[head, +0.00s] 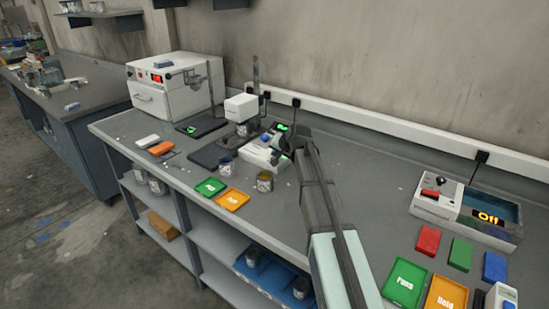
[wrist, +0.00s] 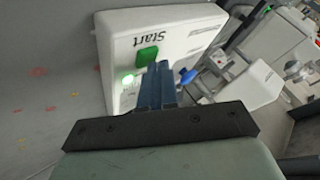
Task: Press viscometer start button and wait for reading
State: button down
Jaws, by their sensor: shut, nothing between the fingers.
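The viscometer's white control box (wrist: 185,28) fills the upper middle of the wrist view, with the word "Start" upside down beside a green button (wrist: 147,57). A round light (wrist: 128,78) on the box glows green. My gripper (wrist: 163,68) is shut and empty. Its blue fingertips are right by the button's edge; I cannot tell whether they touch it. In the head view my gripper (head: 285,154) is over the white box (head: 260,155), partly hiding it and the button. A small dark display (head: 282,127) behind shows green, too small to read.
A white oven-like unit (head: 175,88) stands at the back left. Open bench lies between.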

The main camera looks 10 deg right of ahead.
jog(key=shift+r, duration=0.85)
jog(key=shift+r, duration=2.5)
